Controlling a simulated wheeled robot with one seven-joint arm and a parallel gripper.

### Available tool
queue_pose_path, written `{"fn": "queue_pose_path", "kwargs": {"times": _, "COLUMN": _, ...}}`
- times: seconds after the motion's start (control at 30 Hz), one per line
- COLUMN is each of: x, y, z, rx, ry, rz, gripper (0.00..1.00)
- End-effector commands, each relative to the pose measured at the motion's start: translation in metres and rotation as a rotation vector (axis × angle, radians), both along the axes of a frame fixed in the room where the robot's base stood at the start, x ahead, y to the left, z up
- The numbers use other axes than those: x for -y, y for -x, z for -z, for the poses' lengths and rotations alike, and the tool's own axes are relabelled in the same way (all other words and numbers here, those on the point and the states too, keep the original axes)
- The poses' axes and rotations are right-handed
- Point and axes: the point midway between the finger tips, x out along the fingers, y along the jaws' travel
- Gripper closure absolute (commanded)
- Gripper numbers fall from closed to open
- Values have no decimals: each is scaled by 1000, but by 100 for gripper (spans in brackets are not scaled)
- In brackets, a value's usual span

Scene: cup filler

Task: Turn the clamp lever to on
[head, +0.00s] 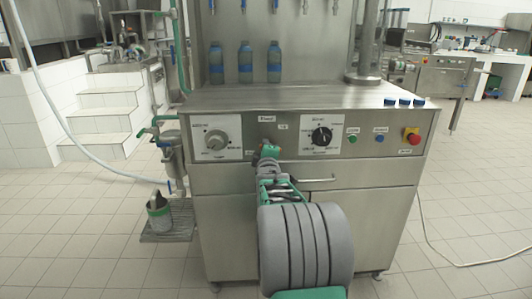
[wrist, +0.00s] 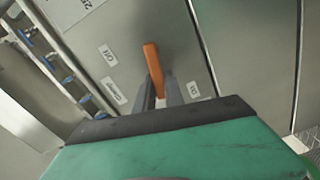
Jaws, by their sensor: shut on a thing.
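The clamp lever (wrist: 152,62) is an orange bar in the wrist view. My gripper (wrist: 161,92) is shut on it, with a grey finger on each side of its lower part. A tag that reads Off (wrist: 108,55) is left of the lever, and a small tag (wrist: 193,88), hard to read, is to its right. In the head view my gripper (head: 268,152) is at the front panel of the steel machine (head: 230,172), and it hides the lever there.
Two dials, a left dial (head: 216,140) and a right dial (head: 322,136), flank my gripper. A red emergency button (head: 411,135) is at the panel's right.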

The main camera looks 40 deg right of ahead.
Motion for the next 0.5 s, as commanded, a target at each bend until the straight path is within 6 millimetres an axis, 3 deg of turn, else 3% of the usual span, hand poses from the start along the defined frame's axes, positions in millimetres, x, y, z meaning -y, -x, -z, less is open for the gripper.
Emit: {"fn": "queue_pose_path", "kwargs": {"times": 0.5, "x": -1, "y": -1, "z": 10, "rx": -135, "ry": 197, "rz": -1, "gripper": 100}}
